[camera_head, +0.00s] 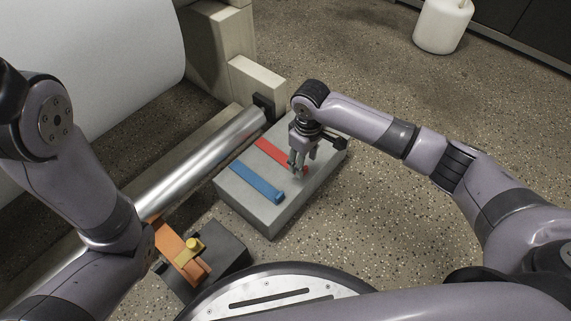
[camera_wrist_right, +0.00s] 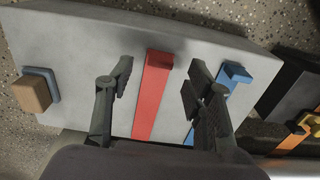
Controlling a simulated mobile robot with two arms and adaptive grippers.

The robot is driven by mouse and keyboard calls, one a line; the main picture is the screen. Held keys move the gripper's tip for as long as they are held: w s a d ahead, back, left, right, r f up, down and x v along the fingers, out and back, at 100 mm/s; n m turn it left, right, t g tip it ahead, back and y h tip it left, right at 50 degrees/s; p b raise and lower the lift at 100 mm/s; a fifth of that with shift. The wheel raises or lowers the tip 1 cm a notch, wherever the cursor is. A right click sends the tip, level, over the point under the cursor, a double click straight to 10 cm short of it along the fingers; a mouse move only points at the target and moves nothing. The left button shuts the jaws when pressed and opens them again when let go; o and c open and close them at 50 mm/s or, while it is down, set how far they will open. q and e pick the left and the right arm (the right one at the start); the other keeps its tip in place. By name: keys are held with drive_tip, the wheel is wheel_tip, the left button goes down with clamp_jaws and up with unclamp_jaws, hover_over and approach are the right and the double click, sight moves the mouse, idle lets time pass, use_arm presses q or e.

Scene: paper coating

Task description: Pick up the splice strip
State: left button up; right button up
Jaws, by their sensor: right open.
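A flat red strip (camera_head: 275,152) and a flat blue strip (camera_head: 256,182) lie side by side on a grey block (camera_head: 270,222); I cannot tell which is the splice strip. The blue one has a raised tab at its near end. My right gripper (camera_head: 298,170) points down over the red strip's near end and hides part of it. In the right wrist view its open fingers stand on either side of the red strip (camera_wrist_right: 152,95), with nothing held. The blue strip (camera_wrist_right: 236,72) shows beside and partly behind one finger there. My left gripper is not in view.
A shiny metal roller (camera_head: 205,155) and a large white roll (camera_head: 110,60) lie left of the block. A dark box (camera_head: 232,252) with an orange piece (camera_head: 178,248) and yellow knob (camera_head: 194,244) stands in front. A brown block (camera_wrist_right: 32,93) sits at the grey block's end.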

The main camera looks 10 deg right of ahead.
wheel_tip(320, 180, down, 3)
drive_tip(key=shift+r+b, duration=0.15)
drive_tip(key=shift+b, duration=0.65)
drive_tip(key=shift+c, duration=0.4)
drive_tip(key=c, duration=0.8)
